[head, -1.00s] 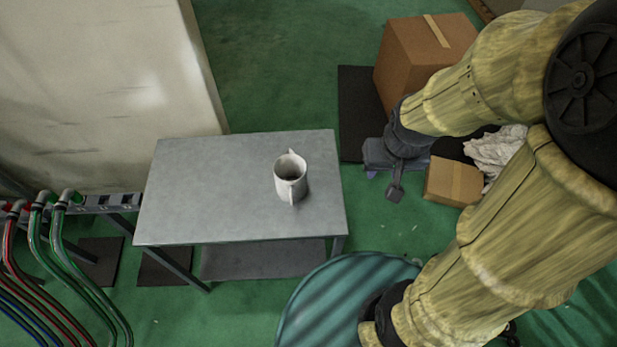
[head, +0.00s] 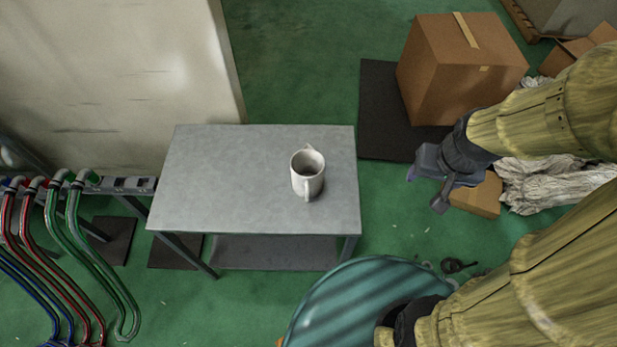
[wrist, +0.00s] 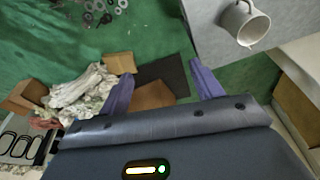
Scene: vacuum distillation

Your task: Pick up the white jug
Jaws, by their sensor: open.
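The white jug (head: 308,174) stands upright on the right part of a grey metal table (head: 210,190) in the head view. Its handle faces the near side and its spout the far side. My gripper (head: 426,190) is in the air to the right of the table, apart from the jug. In the wrist view the jug (wrist: 244,22) is at the top right, beyond the purple fingers. My gripper (wrist: 160,85) is open there, with nothing between its fingers.
A large cardboard box (head: 460,70) stands on a dark mat behind my gripper. A smaller box (head: 478,195) and white cloth (head: 560,185) lie on the floor at right. A teal ribbed drum (head: 350,300) stands in front of the table. Coloured hoses (head: 70,250) run at left.

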